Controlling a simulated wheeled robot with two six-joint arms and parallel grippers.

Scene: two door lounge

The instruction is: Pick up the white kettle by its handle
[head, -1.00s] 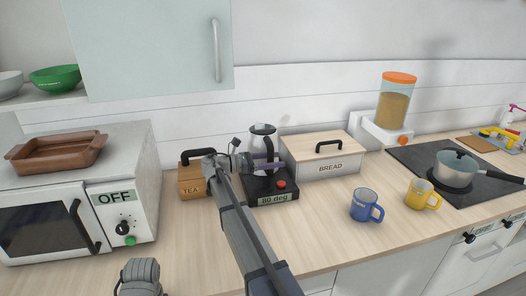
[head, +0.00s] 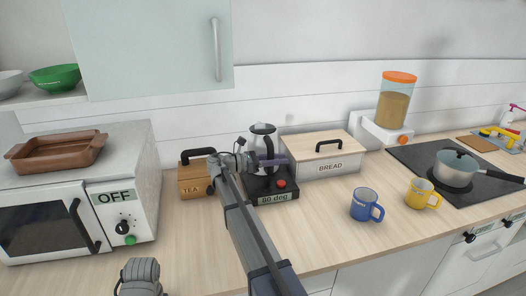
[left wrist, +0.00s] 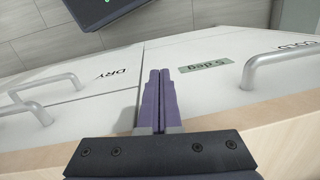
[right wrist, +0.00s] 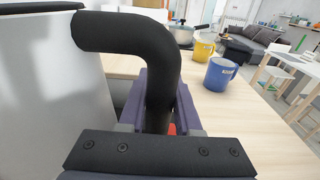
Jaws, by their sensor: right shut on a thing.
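The white kettle (head: 263,131) stands upright on a black heating base (head: 272,197) marked "80 deg". Its body is partly hidden by my right arm and gripper in the head view. My right gripper (head: 276,161) is at the kettle's side. In the right wrist view, the kettle's pale body (right wrist: 45,85) fills the left, and its black curved handle (right wrist: 140,35) passes down between the purple fingers (right wrist: 163,110), which are shut on it. My left gripper (left wrist: 158,90) is shut and empty in front of drawer fronts; its fingers are not clear in the head view.
A tea box (head: 192,183) stands left of the kettle, and a bread box (head: 325,168) stands close on its right. Blue (head: 364,204) and yellow (head: 420,193) mugs stand to the right. A microwave (head: 120,200) is at left. A cupboard (head: 150,50) hangs above.

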